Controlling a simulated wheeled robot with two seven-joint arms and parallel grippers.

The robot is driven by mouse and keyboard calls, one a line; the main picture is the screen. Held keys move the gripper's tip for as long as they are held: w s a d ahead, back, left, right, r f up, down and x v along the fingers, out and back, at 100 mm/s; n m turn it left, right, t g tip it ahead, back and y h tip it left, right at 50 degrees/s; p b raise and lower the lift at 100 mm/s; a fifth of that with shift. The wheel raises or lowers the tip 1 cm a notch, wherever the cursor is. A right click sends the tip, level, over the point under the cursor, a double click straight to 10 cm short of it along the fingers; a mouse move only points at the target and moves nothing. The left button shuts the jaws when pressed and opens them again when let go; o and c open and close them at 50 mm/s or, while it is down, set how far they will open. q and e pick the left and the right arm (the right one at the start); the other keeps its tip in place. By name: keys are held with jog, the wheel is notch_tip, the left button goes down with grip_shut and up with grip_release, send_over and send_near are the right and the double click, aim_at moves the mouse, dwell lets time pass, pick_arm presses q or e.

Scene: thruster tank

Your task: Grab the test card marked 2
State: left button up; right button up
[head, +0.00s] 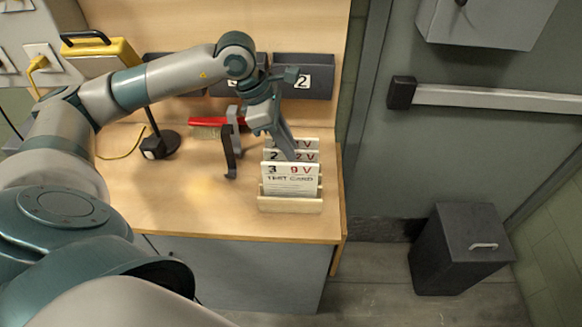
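The card marked 2 (312,157) stands upright as the middle card in a pale wooden rack (290,205) at the right end of the bench. The card marked 3 (290,180), with "9 V" and "TEST CARD", stands in front of it and hides its lower part. Another card (312,143) stands behind it, its number hidden. My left gripper (260,167) is open and empty. Its right finger overlaps the tops of the rear cards in the picture; its left finger is left of the rack. I cannot tell whether it touches a card. My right gripper is not in view.
Dark wall bins (318,88), one marked 2, hang behind the cards. A red-handled thing (207,122) lies behind my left gripper. A yellow case (100,58) and a black stand (160,142) are at the left. The bench (190,205) is clear left of the rack.

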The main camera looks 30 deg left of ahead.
pick_arm(q)
jog(key=shift+d+f, duration=0.1)
jog(key=shift+f, duration=0.3)
jog(key=shift+w+d+f+p, duration=0.1)
jog(key=shift+d+f+p, duration=0.1)
jog(key=shift+f+p, duration=0.3)
jog(key=p+x, duration=0.2)
jog(key=x, duration=0.2)
dwell(0.4)
jog(key=shift+f+b, duration=0.3)
jog(key=shift+b, duration=0.1)
dwell(0.7)
